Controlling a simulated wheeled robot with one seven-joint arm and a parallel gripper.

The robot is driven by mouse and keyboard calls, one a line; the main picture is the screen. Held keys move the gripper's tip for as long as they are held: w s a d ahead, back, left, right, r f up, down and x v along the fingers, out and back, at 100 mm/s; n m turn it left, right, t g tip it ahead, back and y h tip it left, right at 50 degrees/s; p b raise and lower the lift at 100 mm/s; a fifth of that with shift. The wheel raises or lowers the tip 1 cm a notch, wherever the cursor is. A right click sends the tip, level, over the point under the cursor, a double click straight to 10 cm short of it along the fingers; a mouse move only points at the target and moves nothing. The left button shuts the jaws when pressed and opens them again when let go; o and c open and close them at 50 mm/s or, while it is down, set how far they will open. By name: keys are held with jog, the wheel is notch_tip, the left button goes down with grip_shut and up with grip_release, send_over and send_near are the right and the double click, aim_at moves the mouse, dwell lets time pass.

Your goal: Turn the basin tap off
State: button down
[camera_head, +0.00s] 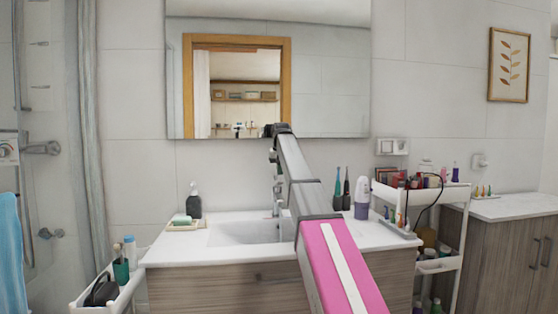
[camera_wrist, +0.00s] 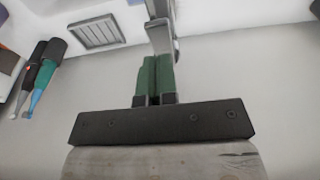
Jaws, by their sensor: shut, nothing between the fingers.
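The chrome basin tap (camera_head: 277,194) stands at the back of the white basin (camera_head: 235,234), partly hidden by my arm. In the wrist view the tap (camera_wrist: 160,38) is a silver column right beyond the fingertips. My gripper (camera_head: 272,157) hangs above the tap in the head view, small and hard to make out there. In the wrist view my gripper (camera_wrist: 155,66) has its green fingers together, with nothing between them. The fingertips look very close to the tap; I cannot tell whether they touch. I cannot tell whether water runs.
A dark soap bottle (camera_head: 193,202) and a soap dish (camera_head: 186,223) stand left of the basin. Toothbrushes (camera_head: 341,190) and a white-purple bottle (camera_head: 362,198) stand to the right. A mirror (camera_head: 330,90) is behind. Loaded carts (camera_head: 456,190) flank the vanity.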

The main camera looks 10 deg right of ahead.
aim_at(278, 183)
jog(key=shift+s+f, duration=0.2)
jog(key=shift+f, duration=0.7)
jog(key=shift+s+f+t, duration=0.55)
jog(key=shift+t, duration=0.05)
jog(key=shift+s+f+t, duration=0.15)
jog(key=shift+f+t, duration=0.2)
jog(key=shift+t, duration=0.05)
